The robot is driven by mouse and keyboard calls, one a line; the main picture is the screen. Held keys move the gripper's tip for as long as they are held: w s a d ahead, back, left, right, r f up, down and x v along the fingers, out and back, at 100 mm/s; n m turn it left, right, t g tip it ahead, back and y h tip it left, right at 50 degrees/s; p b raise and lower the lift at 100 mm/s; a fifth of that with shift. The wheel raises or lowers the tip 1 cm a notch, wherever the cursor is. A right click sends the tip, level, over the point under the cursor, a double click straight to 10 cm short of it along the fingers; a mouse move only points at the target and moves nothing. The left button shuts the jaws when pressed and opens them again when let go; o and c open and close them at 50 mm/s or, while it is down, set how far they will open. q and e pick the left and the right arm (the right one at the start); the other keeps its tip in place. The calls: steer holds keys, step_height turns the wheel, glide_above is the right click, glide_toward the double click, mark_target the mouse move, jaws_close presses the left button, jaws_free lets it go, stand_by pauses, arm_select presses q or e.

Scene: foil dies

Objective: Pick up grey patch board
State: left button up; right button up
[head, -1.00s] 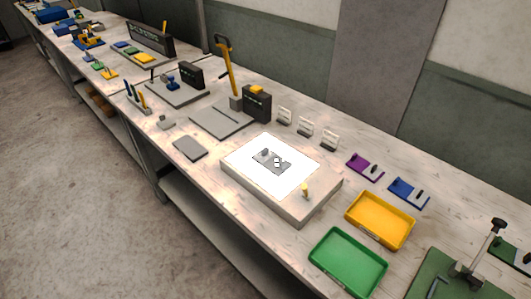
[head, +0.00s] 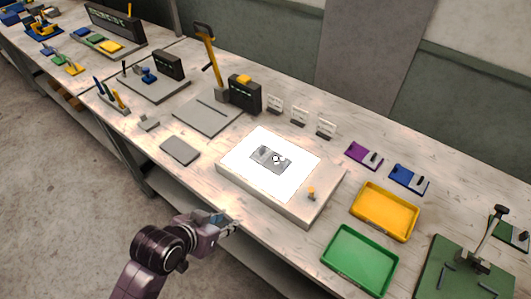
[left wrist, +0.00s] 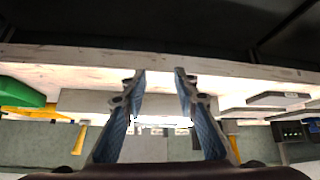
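A small grey board (head: 270,159) with a raised block and a white round mark lies on the glowing white top of a light box (head: 328,192). In the left wrist view the light box (left wrist: 85,101) shows edge-on, and I cannot make out the board there. My left gripper (head: 233,227) is at the bench's front edge, in front of the light box and apart from it. In the left wrist view its two fingers (left wrist: 160,74) are spread with nothing between them. My right gripper is not in view.
A green tray (head: 357,262) and a yellow tray (head: 384,211) stand right of the light box. Purple (head: 364,156) and blue (head: 408,179) boards lie behind them. A flat grey slab (head: 180,150) lies to the left. Small clear stands (head: 299,116) stand behind.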

arm_select(q)
steer(key=w+d+r, duration=0.1)
steer(key=w, duration=0.2)
steer(key=w+d+r+m+t+h, duration=0.1)
steer(key=w, duration=0.2)
steer(key=w+d+r+h, duration=0.1)
steer(key=w+d+r, duration=0.1)
steer(key=w, duration=0.1)
steer(key=shift+w+m+t, duration=0.3)
steer(key=shift+m+t, duration=0.1)
steer(key=t+h, duration=0.2)
glide_toward(260, 150)
steer(key=shift+m, duration=0.3)
steer(key=w, duration=0.1)
steer(key=w+d, duration=0.1)
steer(key=w, duration=0.1)
steer(key=shift+w+d+f, duration=0.2)
steer(key=shift+w+f, duration=0.2)
steer(key=shift+x, duration=0.9)
steer(key=shift+w+d+f+p, duration=0.2)
steer(key=shift+d+f+p, duration=0.05)
steer(key=shift+d+p, duration=0.35)
steer(key=x, duration=0.1)
steer(key=p+x, duration=0.1)
steer(key=x, duration=0.1)
steer(key=shift+s+f, duration=0.15)
steer(key=shift+f, duration=0.05)
steer(key=shift+w+d+f, duration=0.3)
steer(key=shift+w+d, duration=0.05)
steer(key=shift+w, duration=0.05)
